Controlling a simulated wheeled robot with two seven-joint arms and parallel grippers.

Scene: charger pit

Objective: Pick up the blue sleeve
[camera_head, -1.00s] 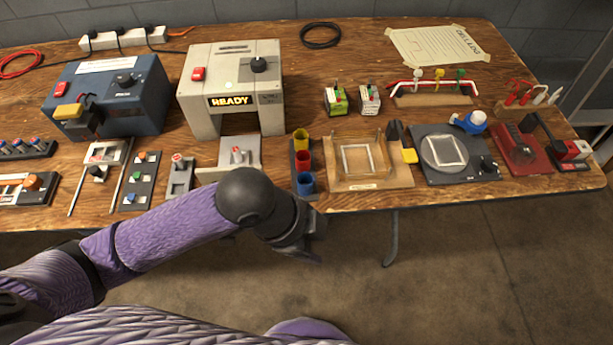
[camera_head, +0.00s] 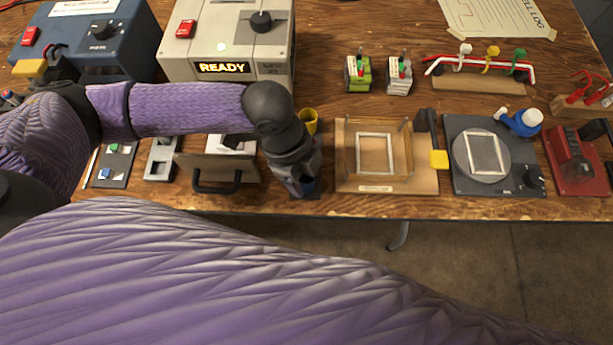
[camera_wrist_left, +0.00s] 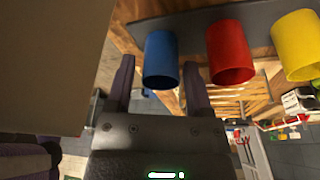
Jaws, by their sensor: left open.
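The blue sleeve (camera_wrist_left: 161,60) is an open-ended cylinder standing beside the red sleeve (camera_wrist_left: 230,52) and the yellow sleeve (camera_wrist_left: 298,45) on a dark strip (camera_wrist_left: 190,22). My left gripper (camera_wrist_left: 158,70) is open, and the blue sleeve shows between its two fingers in the left wrist view. I cannot tell whether the fingers touch it. In the head view my left gripper (camera_head: 304,188) is over the front end of the strip and hides most of the blue sleeve and the red one. The yellow sleeve (camera_head: 308,120) shows behind it. My right gripper is out of view.
A panel with a black handle (camera_head: 216,182) stands just left of my left gripper. A wooden fixture with a frame (camera_head: 388,185) lies close on the right. The grey READY box (camera_head: 228,42) stands behind. The table's front edge (camera_head: 420,208) is near.

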